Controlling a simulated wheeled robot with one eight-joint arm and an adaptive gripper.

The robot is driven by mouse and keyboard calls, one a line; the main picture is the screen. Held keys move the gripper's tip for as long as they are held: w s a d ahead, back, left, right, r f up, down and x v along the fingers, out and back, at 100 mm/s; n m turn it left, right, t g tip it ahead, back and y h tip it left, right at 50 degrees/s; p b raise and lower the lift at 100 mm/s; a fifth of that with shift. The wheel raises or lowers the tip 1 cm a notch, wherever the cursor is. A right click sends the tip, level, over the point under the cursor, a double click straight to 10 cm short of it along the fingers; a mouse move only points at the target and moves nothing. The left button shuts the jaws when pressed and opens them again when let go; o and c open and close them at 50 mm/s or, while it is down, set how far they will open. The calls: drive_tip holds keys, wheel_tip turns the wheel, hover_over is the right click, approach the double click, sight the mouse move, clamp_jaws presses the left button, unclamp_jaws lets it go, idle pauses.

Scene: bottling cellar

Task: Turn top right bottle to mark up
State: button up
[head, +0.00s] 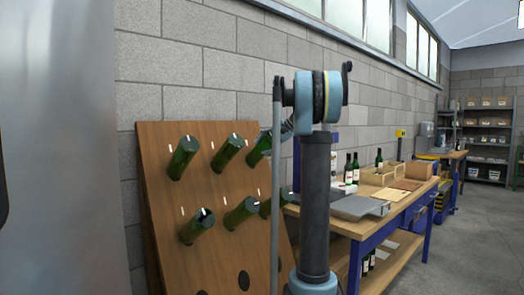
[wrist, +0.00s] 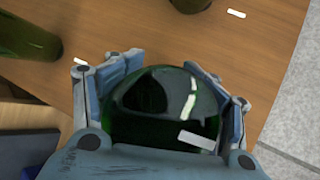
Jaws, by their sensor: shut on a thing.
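A wooden rack board (head: 170,240) holds green bottles in slanted rows, bases outward. The top right bottle (head: 258,152) is partly hidden behind my arm in the head view. In the wrist view, my gripper (wrist: 163,100) is shut around a green bottle (wrist: 150,80), with fingers on both sides. This looks like the top right one, close to the board's edge. A short white bar (wrist: 197,140) shows at the lower right of its base, and a pale curved streak, perhaps a reflection, lies above it.
Neighbouring bottles stand close by, at the upper left (wrist: 25,35) and top (wrist: 190,4) of the wrist view. White ticks (wrist: 236,14) mark the board. A workbench (head: 350,222) with bottles and boxes stands right of the rack.

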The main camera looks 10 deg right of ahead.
sight(275, 138)
drive_tip(key=o, duration=1)
drive_tip(key=shift+w+f, duration=0.1)
drive_tip(key=shift+o, duration=0.2)
drive_tip(key=v, duration=1.2)
